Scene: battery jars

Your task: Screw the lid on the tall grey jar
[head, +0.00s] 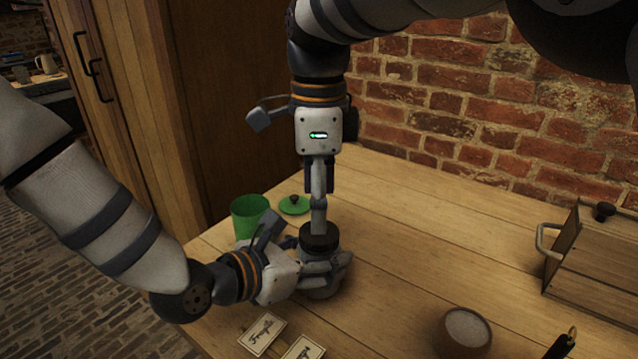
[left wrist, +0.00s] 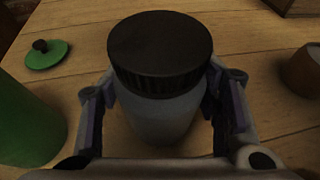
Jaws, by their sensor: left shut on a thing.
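The tall grey jar (left wrist: 165,122) stands upright on the table, with the black ridged lid (left wrist: 160,52) on its mouth. The black lid also shows in the head view (head: 319,238). I cannot tell how tightly it is screwed. My left gripper (head: 325,268) is shut around the jar's body, below the lid, one finger on each side in the left wrist view. It hides much of the jar in the head view. My right gripper (head: 319,222) points straight down just above the lid. Its fingers line up in the head view, so their opening and any contact with the lid are unclear.
A green jar (head: 247,217) and its green knobbed lid (head: 294,205) are behind to the left. Labelled cards (head: 262,333) lie at the front edge. A brown round pot (head: 463,333) and a wooden box (head: 590,260) stand to the right. The table between is clear.

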